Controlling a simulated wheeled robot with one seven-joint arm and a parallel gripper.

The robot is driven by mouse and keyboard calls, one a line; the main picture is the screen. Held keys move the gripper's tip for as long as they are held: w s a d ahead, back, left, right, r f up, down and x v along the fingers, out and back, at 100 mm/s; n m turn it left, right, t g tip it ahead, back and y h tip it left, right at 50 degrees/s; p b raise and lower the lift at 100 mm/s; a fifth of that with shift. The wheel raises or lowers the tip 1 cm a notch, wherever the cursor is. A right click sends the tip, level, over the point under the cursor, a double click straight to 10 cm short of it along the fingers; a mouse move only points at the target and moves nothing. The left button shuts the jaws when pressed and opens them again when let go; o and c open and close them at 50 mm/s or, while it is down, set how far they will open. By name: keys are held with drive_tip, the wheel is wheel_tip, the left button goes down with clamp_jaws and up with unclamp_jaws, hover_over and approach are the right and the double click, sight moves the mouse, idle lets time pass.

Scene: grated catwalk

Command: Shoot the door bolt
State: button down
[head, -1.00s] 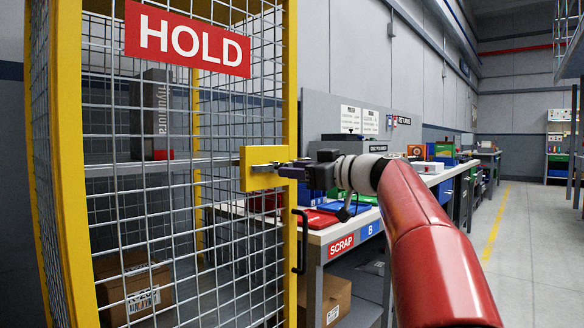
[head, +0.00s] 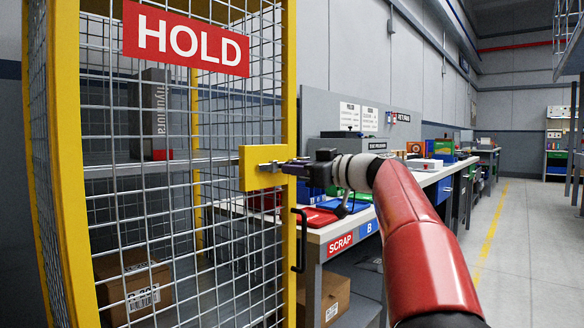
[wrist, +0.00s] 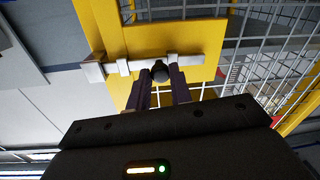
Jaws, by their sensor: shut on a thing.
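The door bolt is a silver bar (wrist: 140,66) lying across a yellow plate (head: 252,178) on the mesh cage door; the plate also shows in the wrist view (wrist: 190,40). A dark round knob (wrist: 160,72) sits on the bar between my fingertips. My gripper (head: 284,167) is shut on this knob; its fingers also show in the wrist view (wrist: 161,86). In the wrist view, the bar's left end meets a pale metal block (wrist: 93,70) at the yellow frame's edge. I cannot tell how deep the bar sits in it.
The yellow-framed mesh cage (head: 62,170) bears a red HOLD sign (head: 186,37) and holds a cardboard box (head: 135,290). A black door handle (head: 299,240) hangs below the bolt. A workbench (head: 345,228) stands close behind my arm. The floor at the right (head: 525,250) is clear.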

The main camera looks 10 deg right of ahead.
drive_tip(key=shift+w+d, duration=0.5)
drive_tip(key=shift+d, duration=0.3)
drive_tip(key=c, duration=1.3)
unclamp_jaws()
drive_tip(key=shift+o, duration=0.2)
drive_tip(key=b+v, duration=0.1)
drive_tip(key=v, duration=0.6)
drive_tip(key=shift+s+d, duration=0.25)
drive_tip(key=shift+d, duration=0.05)
